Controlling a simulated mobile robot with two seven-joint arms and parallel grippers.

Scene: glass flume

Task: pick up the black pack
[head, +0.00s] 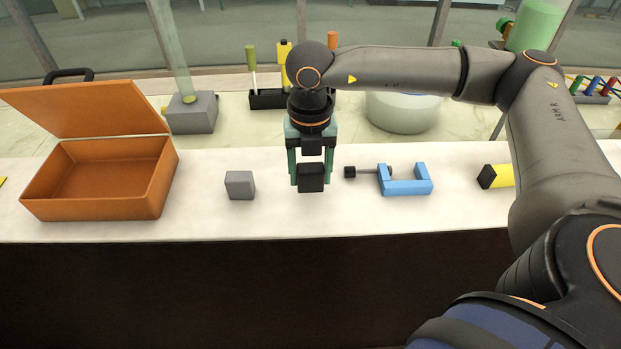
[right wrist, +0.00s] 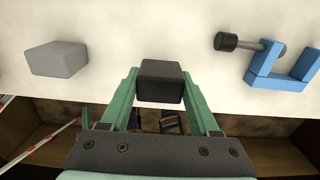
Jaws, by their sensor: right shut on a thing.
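The black pack (head: 311,178) is a small dark block between the green fingers of my right gripper (head: 310,182). The gripper points down over the white counter, with a finger on each side of the pack. In the right wrist view the pack (right wrist: 160,82) sits between the fingertips (right wrist: 160,88), and the gripper is shut on it. I cannot tell for sure whether the pack touches the counter. My left gripper is not in view.
A grey block (head: 240,185) lies left of the pack, and a blue clamp (head: 406,181) lies right. An open orange case (head: 98,180) stands at the left of the counter (head: 270,222). A yellow and black item (head: 496,176) lies further right. A tool rack (head: 268,99) stands behind.

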